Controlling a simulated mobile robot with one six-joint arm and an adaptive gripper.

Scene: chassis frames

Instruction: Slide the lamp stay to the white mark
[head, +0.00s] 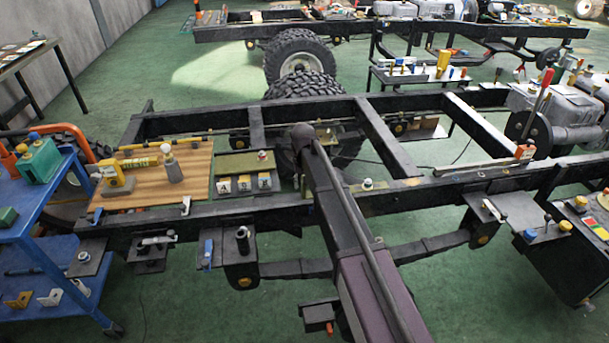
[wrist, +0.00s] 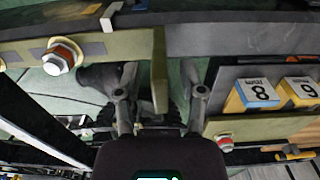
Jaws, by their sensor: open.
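In the wrist view my gripper (wrist: 159,80) is open, with one finger on each side of an upright olive-tan plate (wrist: 160,68), which looks like the lamp stay. A gap shows between the plate and each finger. The plate stands against a dark frame rail (wrist: 230,30). A small pale patch (wrist: 37,53) beside the bolt may be the white mark; I cannot be sure. In the head view my arm hides the gripper and most of the plate.
Numbered blocks (wrist: 256,93) sit close right of my gripper in the wrist view, and also left of my arm in the head view (head: 244,184). A wooden board (head: 190,165) with tools lies further left. A frame crossmember (head: 388,140) stands to the right.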

